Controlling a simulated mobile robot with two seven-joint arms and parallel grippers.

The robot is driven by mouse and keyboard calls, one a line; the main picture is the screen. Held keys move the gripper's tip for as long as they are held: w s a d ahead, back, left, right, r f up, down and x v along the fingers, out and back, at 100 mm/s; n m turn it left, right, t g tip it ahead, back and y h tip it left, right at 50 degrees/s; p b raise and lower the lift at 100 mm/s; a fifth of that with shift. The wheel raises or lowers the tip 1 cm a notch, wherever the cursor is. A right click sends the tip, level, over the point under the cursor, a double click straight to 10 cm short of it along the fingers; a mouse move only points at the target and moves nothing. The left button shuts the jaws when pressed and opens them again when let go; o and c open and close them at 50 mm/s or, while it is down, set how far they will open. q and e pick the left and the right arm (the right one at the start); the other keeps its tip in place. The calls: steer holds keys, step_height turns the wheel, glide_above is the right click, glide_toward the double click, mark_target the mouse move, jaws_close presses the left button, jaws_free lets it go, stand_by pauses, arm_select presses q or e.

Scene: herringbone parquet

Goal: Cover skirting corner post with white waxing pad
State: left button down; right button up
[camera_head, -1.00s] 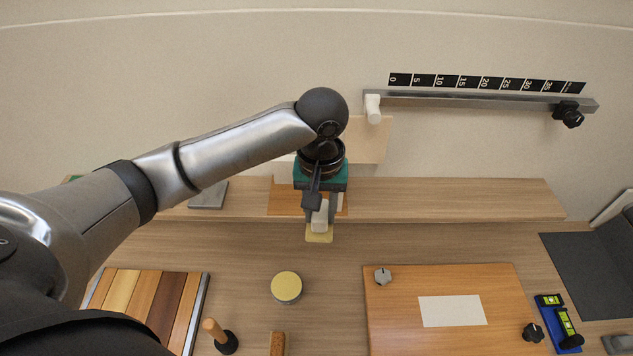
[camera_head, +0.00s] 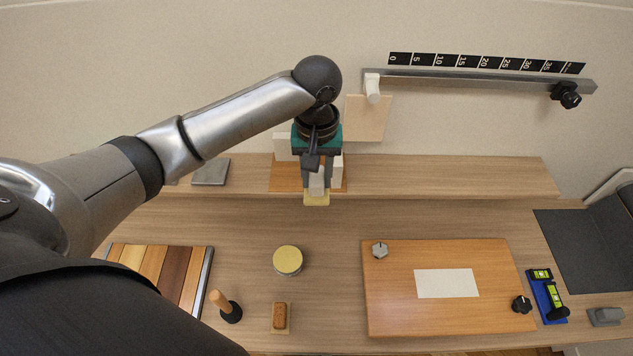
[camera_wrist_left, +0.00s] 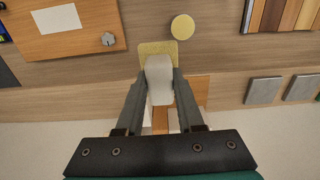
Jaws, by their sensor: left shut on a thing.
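My left gripper (camera_head: 317,180) is shut on a white block with a pale yellow pad under it, the waxing pad (camera_head: 316,198). It holds the pad near the shelf's front edge. In the left wrist view the white block (camera_wrist_left: 159,80) sits between the fingers of my left gripper (camera_wrist_left: 160,85), with the yellow pad (camera_wrist_left: 157,47) beyond it. White upright pieces, perhaps the skirting corner (camera_head: 337,166), stand on an orange-brown board (camera_head: 283,184) on the shelf, partly hidden behind the gripper. I cannot make out the corner post clearly. My right gripper is not in view.
A round yellow-topped tin (camera_head: 288,260), a wooden-handled tool (camera_head: 226,305) and a brown brush (camera_head: 280,316) lie on the bench. A large orange board (camera_head: 390,310) lies right. A metal rail (camera_head: 480,80) is on the wall. The shelf's right part is clear.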

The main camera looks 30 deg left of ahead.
arm_select(q)
steer(key=w+a+b, duration=0.2)
steer(key=w, duration=0.3)
steer(key=w+a+f+b, duration=0.1)
steer(key=w+a+b, duration=0.2)
steer(key=w, duration=0.2)
steer(key=w+a+b, duration=0.2)
steer(key=w+b, duration=0.1)
steer(key=w, duration=0.2)
steer(key=shift+w+a+f, duration=0.25)
steer(key=shift+w+f, duration=0.05)
steer(key=shift+f, duration=0.1)
steer(key=shift+w+a+r, duration=0.1)
steer(key=shift+f, duration=0.6)
stand_by(0.3)
